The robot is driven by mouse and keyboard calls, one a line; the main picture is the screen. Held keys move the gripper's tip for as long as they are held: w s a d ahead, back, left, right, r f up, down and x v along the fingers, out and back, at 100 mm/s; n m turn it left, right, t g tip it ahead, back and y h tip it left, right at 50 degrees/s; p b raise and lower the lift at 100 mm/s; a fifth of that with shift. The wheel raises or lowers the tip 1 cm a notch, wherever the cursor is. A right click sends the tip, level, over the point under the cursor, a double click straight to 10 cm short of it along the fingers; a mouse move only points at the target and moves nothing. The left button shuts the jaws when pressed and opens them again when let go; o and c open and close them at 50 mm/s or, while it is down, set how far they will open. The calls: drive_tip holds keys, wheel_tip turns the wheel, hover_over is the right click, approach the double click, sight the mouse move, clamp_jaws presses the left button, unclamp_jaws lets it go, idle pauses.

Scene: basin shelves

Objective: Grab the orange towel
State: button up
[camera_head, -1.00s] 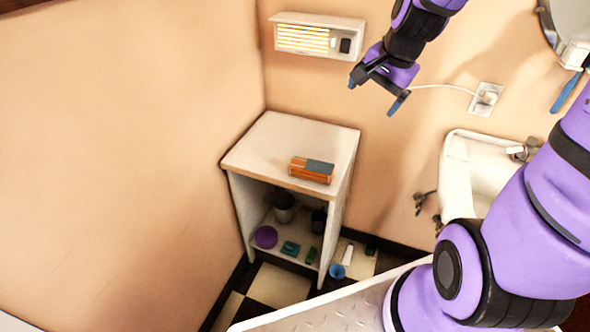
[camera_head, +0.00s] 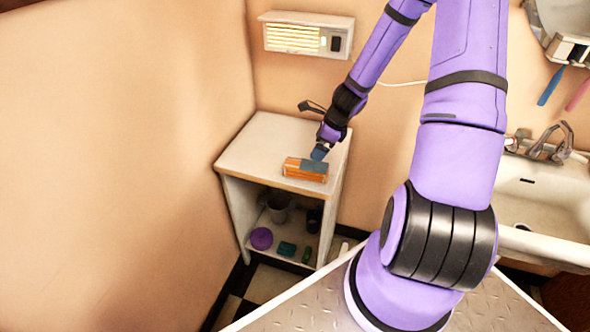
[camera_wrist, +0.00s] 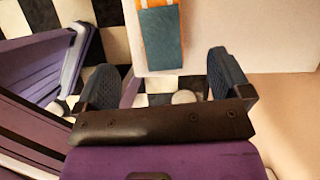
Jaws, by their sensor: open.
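The orange towel (camera_head: 291,169) lies folded on top of the white shelf unit, near its front edge, with a blue-grey piece (camera_head: 313,166) on it. In the wrist view the orange towel (camera_wrist: 141,20) shows as a strip at the top, beside and around the blue-grey piece (camera_wrist: 162,40). My gripper (camera_head: 319,150) is just above and behind the towel in the head view. In the wrist view my gripper (camera_wrist: 162,76) is open, its two fingers wide apart with nothing between them. The towel lies ahead of the fingers.
The shelf unit (camera_head: 255,147) stands in the corner, its top otherwise bare. A purple round item (camera_head: 261,238) and several small things sit inside it. A wall heater (camera_head: 305,36) hangs above. A basin (camera_head: 545,190) is at the right.

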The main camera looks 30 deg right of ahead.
sight(308, 165)
drive_tip(key=shift+w+a+f, duration=0.15)
drive_tip(key=shift+f, duration=0.4)
drive_tip(key=x, duration=0.4)
drive_tip(key=shift+x, duration=3.2)
drive_tip(key=shift+c, duration=0.3)
drive_tip(key=c, duration=1)
